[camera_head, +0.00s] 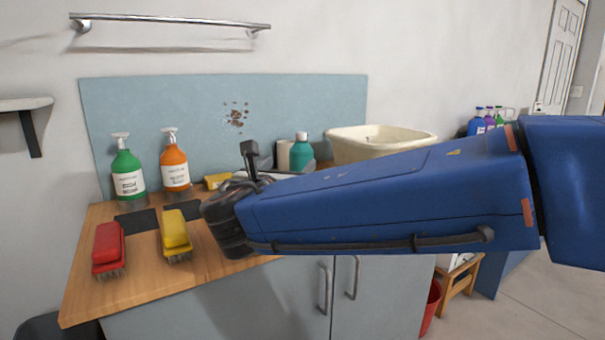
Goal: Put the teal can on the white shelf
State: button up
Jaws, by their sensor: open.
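The teal can (301,148), with a white cap, stands upright at the back of the wooden counter, and my arm hides its lower part. The white shelf (22,104) is on the wall at the far left, held by a dark bracket; the part in view is bare. My gripper (249,158) is at the dark end of my blue arm, over the counter and left of the can in the picture. It is open and mostly hidden by my wrist. I see nothing held in it, and I cannot tell how far it is from the can.
Green (128,178) and orange (175,168) pump bottles stand at the back left. Red (108,248) and yellow (176,233) brushes lie in front. A beige cylinder (283,155) is beside the can, and a cream basin (380,142) is to the right. A metal rail (170,21) is above.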

aim_at(297, 157)
jog(key=w, duration=0.3)
jog(key=w+d, duration=0.1)
jog(key=w, duration=0.2)
jog(key=w+d, duration=0.1)
jog(key=w, duration=0.3)
jog(key=shift+w+d+f, duration=0.1)
jog(key=shift+w+d, duration=0.1)
jog(key=shift+w, duration=0.65)
jog(key=shift+w+d+f, duration=0.1)
jog(key=shift+w+d, duration=0.15)
jog(key=shift+w, duration=0.55)
jog(key=shift+w+d+f, duration=0.1)
jog(key=shift+w+d, duration=0.1)
jog(key=shift+w, duration=0.65)
grip_shut()
